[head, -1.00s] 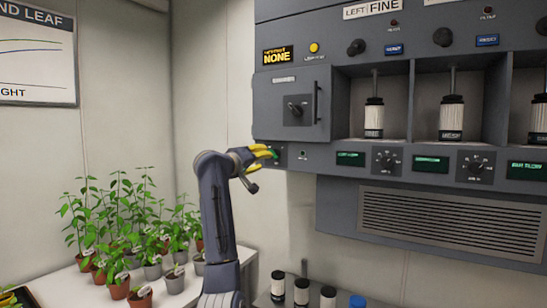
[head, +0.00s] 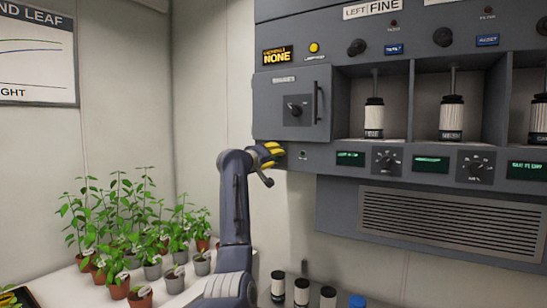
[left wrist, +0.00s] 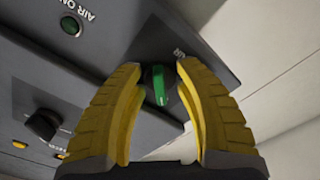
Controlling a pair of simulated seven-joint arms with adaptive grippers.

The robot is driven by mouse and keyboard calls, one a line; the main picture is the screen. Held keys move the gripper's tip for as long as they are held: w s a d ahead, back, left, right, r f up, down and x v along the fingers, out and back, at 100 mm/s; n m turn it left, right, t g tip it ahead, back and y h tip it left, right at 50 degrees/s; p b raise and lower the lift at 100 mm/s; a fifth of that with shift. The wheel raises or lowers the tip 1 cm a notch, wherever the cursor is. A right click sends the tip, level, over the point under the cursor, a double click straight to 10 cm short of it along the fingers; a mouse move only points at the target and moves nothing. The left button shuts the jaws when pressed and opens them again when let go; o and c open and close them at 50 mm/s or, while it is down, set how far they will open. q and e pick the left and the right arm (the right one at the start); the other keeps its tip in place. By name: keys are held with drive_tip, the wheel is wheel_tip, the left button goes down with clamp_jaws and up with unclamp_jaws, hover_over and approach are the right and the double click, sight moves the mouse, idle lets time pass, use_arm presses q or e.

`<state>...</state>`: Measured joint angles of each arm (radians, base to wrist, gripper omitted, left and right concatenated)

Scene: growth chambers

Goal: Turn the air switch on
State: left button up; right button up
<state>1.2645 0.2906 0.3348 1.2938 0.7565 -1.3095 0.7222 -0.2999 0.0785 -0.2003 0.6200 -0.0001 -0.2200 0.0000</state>
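The air switch (left wrist: 158,86) is a dark round knob with a green grip bar, beside a label reading AIR, in the left wrist view. My left gripper (left wrist: 158,68) has its yellow fingers open, one on each side of the knob. Narrow gaps seem to show beside it; contact is unclear. In the head view, my left gripper (head: 278,156) is at the lower left corner of the grey panel and hides the switch. A green lamp (left wrist: 70,26) marked AIR ON sits near the switch; it looks dark green. My right gripper is not in view.
The panel (head: 335,157) also carries a small door (head: 291,84) with a black knob, bays with white cylinders, and other dials (head: 387,162). Potted plants (head: 140,245) stand on a white table at left. Several small bottles (head: 301,291) stand below the panel.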

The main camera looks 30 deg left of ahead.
use_arm(q)
drive_tip(key=shift+o, duration=0.4)
clamp_jaws()
drive_tip(key=m, duration=0.4)
drive_tip(key=shift+a, duration=0.15)
drive_tip(key=m, duration=0.4)
drive_tip(key=shift+a+m, duration=0.1)
drive_tip(key=shift+m, duration=0.2)
drive_tip(key=m, duration=0.5)
drive_tip(key=shift+a, duration=0.1)
drive_tip(key=shift+m, duration=2)
drive_tip(key=shift+r+m, duration=0.1)
drive_tip(key=shift+m, duration=0.2)
